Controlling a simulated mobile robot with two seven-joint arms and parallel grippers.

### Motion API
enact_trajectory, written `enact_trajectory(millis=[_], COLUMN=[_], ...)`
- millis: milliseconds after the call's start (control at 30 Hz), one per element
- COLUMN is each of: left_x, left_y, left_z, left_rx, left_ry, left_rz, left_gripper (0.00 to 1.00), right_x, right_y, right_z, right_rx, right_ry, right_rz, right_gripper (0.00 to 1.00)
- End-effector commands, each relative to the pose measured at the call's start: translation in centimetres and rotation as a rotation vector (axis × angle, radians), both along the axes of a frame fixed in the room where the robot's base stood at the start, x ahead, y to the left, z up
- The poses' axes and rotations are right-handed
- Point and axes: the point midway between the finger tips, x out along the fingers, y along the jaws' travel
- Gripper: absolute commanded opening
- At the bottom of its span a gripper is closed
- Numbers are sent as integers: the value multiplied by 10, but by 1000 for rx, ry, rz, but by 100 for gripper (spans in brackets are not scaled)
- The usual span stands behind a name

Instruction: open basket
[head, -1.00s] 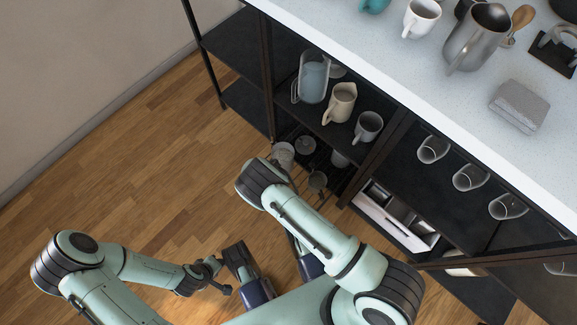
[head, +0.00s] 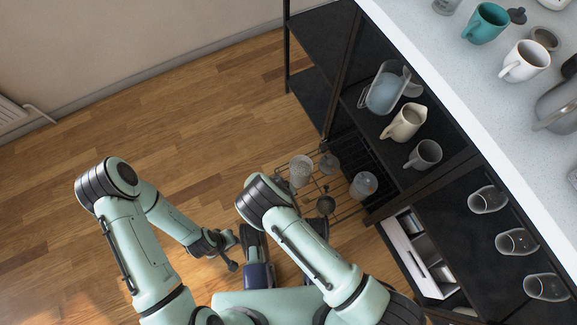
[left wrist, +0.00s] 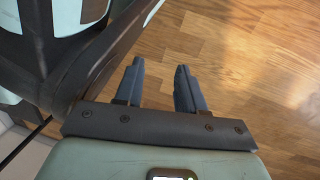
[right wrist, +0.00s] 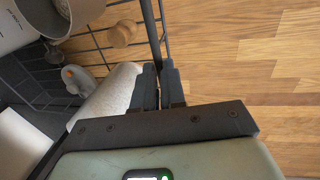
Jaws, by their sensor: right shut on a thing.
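The wire basket (head: 347,213) stands pulled out from the bottom of the dark cabinet, over the wood floor, with several jars and utensils in it. In the right wrist view, my right gripper (right wrist: 159,76) is shut on a dark rod of the basket (right wrist: 152,30). In the head view my right arm hides the gripper and part of the basket's front. My left gripper (left wrist: 158,78) is open and empty above the floor, away from the basket. In the head view the left wrist is low, left of the right arm.
Shelves above the basket hold a glass pitcher (head: 386,92), a cream jug (head: 403,122) and a grey mug (head: 424,155). A white drawer (head: 408,252) is at right. Mugs stand on the counter (head: 425,45). Floor at left is clear.

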Motion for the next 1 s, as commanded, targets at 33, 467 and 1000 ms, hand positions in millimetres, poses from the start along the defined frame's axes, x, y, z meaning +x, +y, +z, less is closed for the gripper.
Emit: enact_trajectory(millis=[33,467,1000], left_x=[0,0,51], left_y=[0,0,-7], left_z=[0,0,45], left_rx=[0,0,10], left_ry=[0,-1,-171], left_rz=[0,-1,-12], left_gripper=[39,39,39], right_x=[0,0,-5], right_y=[1,0,15], right_z=[0,0,80], right_rx=[1,1,3], right_ry=[1,0,-3], right_rz=[0,0,1], right_gripper=[0,36,36])
